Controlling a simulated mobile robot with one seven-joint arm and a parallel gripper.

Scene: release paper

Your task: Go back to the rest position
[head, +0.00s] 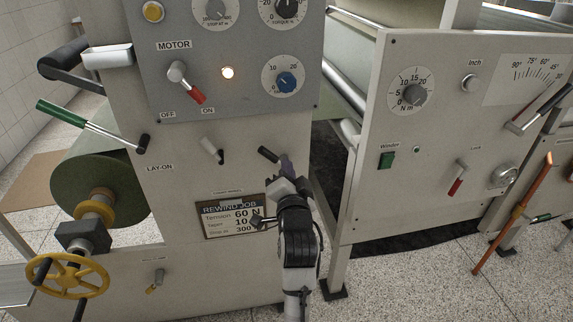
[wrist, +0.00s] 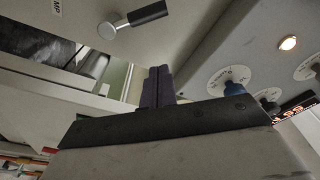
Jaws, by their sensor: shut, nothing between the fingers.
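My gripper (head: 285,162) is in front of the lower part of the grey machine's front panel (head: 185,185), with my arm below it. In the wrist view its purple fingers (wrist: 158,87) are together, with nothing between them. A lever with a black handle (head: 268,153) is just left of the fingertips in the head view. In the wrist view a black-handled lever (wrist: 147,13) on a round silver base is up and left of the fingers, apart from them in the picture. The depth gap between fingers and panel is hard to judge.
A lit motor lamp (head: 228,72), a red-tipped switch (head: 187,83) and a blue dial (head: 286,82) are above. A job sign (head: 232,232) is left of my arm. A second machine panel (head: 430,140) stands right, across a gap. A yellow handwheel (head: 68,277) is lower left.

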